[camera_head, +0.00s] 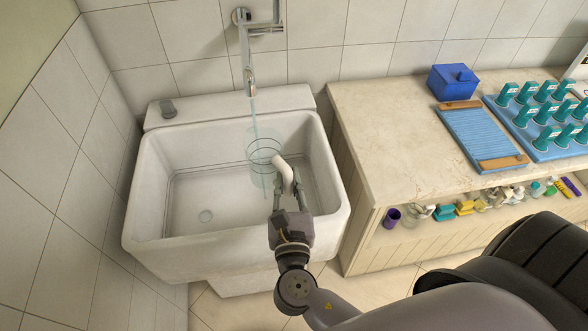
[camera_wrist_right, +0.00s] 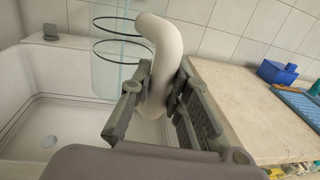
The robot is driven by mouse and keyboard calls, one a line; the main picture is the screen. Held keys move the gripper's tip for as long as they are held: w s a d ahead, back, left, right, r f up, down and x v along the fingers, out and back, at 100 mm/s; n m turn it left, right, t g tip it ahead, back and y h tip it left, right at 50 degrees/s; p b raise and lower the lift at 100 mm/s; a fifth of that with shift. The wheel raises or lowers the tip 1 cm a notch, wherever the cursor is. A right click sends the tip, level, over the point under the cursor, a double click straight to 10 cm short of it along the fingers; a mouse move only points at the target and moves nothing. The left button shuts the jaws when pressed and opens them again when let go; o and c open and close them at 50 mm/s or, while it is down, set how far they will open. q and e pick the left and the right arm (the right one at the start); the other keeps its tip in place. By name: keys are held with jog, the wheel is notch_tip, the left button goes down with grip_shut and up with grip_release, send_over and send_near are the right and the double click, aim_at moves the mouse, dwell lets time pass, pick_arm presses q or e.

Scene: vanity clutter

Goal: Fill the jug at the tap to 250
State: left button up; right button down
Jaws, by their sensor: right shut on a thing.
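The jug (camera_head: 262,160) is clear and tinted pale blue, with dark rings around it and a white curved handle (camera_head: 285,172). It is inside the white sink, below the tap (camera_head: 249,82). A thin pale blue stream (camera_head: 255,119) runs from the tap down to the jug's mouth. My right gripper (camera_head: 288,190) is shut on the handle. In the right wrist view, the handle (camera_wrist_right: 163,55) stands between the fingers (camera_wrist_right: 158,98), with the jug (camera_wrist_right: 108,55) behind. I cannot read the water level or any marks. My left gripper is not in view.
The sink (camera_head: 140,225) has a drain and free room left of the jug. A counter (camera_head: 385,145) on the right bears a blue box (camera_head: 452,82), a blue ribbed board (camera_head: 478,135) and a rack of green-topped items (camera_head: 545,110). Shelves with small items are below.

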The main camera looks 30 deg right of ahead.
jog(key=shift+d, duration=0.15)
jog(key=shift+r+p, duration=0.15)
jog(key=shift+p, duration=0.15)
jog(key=shift+w+d+f, duration=0.1)
jog(key=shift+w+f, duration=0.15)
jog(key=shift+w, duration=0.4)
pick_arm(q)
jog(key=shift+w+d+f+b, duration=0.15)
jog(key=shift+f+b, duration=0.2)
jog(key=shift+b, duration=0.2)
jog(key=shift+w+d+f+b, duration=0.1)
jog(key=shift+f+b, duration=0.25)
jog(key=shift+b, duration=0.15)
pick_arm(e)
jog(key=w+d+f, duration=0.1)
jog(key=w+f, duration=0.1)
jog(key=w, duration=0.5)
jog(key=w+d+f, duration=0.1)
jog(key=w+f, duration=0.1)
jog(key=w, duration=0.5)
jog(key=shift+w+d+f, duration=0.25)
jog(key=shift+d, duration=0.1)
dwell(2.8)
jog(key=shift+s, duration=0.1)
